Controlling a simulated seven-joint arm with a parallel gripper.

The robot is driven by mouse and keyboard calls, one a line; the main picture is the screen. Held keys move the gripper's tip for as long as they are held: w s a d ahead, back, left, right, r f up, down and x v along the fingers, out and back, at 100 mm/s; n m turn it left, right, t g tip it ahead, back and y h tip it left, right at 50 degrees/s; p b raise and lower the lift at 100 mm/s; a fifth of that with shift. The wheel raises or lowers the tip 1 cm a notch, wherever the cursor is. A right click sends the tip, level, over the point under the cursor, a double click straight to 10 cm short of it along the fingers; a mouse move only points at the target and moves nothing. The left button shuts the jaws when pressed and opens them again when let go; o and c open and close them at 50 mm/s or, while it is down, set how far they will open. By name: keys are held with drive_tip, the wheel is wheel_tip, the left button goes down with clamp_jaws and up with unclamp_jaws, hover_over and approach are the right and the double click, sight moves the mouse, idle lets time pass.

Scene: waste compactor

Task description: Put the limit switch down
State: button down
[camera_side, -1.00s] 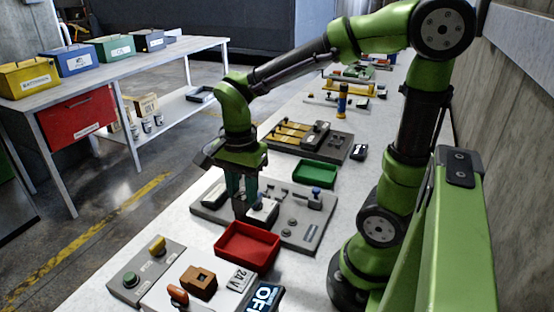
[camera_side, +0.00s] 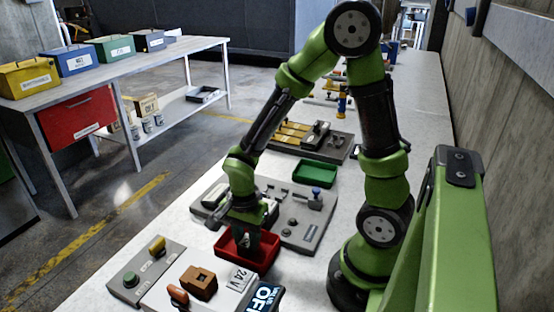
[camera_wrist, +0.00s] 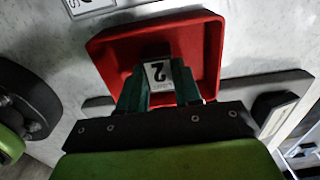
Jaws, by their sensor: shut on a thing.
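My gripper (camera_side: 246,240) points down into the red tray (camera_side: 268,262) on the bench. In the wrist view its green fingers (camera_wrist: 160,82) are shut on the limit switch (camera_wrist: 158,72), a dark block with a white label bearing a "2". The switch is over the inside of the red tray (camera_wrist: 205,35); I cannot tell whether it touches the tray floor. In the side view the switch is mostly hidden by the gripper and the tray wall.
A grey panel (camera_side: 300,238) with a blue-topped part lies just behind the red tray. A green tray (camera_side: 316,174) stands farther back. In front are a brown block (camera_side: 199,281), a "24V" plate (camera_side: 241,279) and a grey button box (camera_side: 145,272).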

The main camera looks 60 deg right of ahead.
drive_tip(key=shift+f, duration=0.2)
drive_tip(key=c, duration=0.8)
unclamp_jaws()
drive_tip(key=shift+f, duration=0.1)
wheel_tip(320, 180, up, 11)
wheel_tip(320, 180, up, 6)
drive_tip(key=n+t, duration=0.3)
drive_tip(key=n, duration=0.2)
hover_over(246, 240)
drive_tip(key=s, duration=0.2)
drive_tip(key=r+n+t, duration=0.1)
drive_tip(key=n, duration=0.2)
drive_tip(key=s+r+n+t+y, duration=0.1)
drive_tip(key=r+n, duration=0.1)
drive_tip(key=n, duration=0.1)
drive_tip(key=s+a+r+n+t+y, duration=0.1)
drive_tip(key=r+n+t, duration=0.1)
drive_tip(key=n, duration=0.1)
drive_tip(key=shift+s+r, duration=0.1)
